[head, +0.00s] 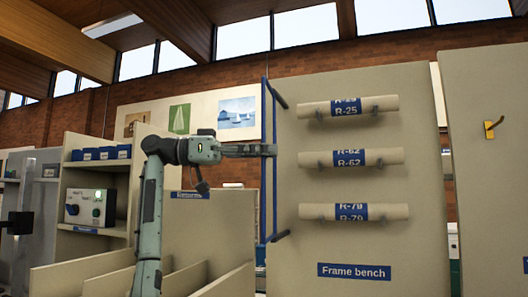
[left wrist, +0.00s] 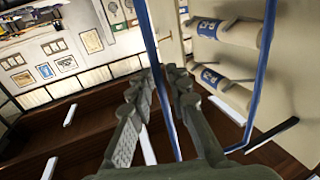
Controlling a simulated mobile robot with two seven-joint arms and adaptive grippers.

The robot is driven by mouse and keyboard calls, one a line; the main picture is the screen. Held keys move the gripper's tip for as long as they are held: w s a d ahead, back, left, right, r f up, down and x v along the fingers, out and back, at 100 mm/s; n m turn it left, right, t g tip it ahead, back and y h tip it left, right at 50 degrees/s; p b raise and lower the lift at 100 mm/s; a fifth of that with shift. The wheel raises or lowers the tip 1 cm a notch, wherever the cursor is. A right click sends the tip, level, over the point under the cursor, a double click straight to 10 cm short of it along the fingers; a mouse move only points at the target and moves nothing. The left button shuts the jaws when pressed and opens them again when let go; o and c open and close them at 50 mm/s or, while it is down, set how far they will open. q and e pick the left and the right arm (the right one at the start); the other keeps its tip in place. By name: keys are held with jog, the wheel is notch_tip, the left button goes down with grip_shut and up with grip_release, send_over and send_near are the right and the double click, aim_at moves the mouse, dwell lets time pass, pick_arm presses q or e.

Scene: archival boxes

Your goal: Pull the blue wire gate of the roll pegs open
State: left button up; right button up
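The blue wire gate (head: 264,170) stands at the left edge of the beige panel with the roll pegs. It looks nearly edge-on and does not cross the fronts of the rolls. Several wrapped rolls lie on the pegs, including R-25 (head: 347,107), R-62 (head: 354,158) and R-79 (head: 354,212). My left gripper (head: 268,150) is at the gate's upright bar, about mid-height. In the left wrist view a blue bar (left wrist: 147,30) runs between the fingertips (left wrist: 160,72), which are close together on it. My right gripper is out of view.
Below the rolls is a "Frame bench" label (head: 354,271). Beige dividers (head: 215,283) stand low in front, left of the panel. A shelf with blue boxes (head: 104,153) and a control box (head: 90,206) is at left.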

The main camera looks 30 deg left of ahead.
pick_arm(q)
jog(key=v, duration=1.2)
dwell(0.5)
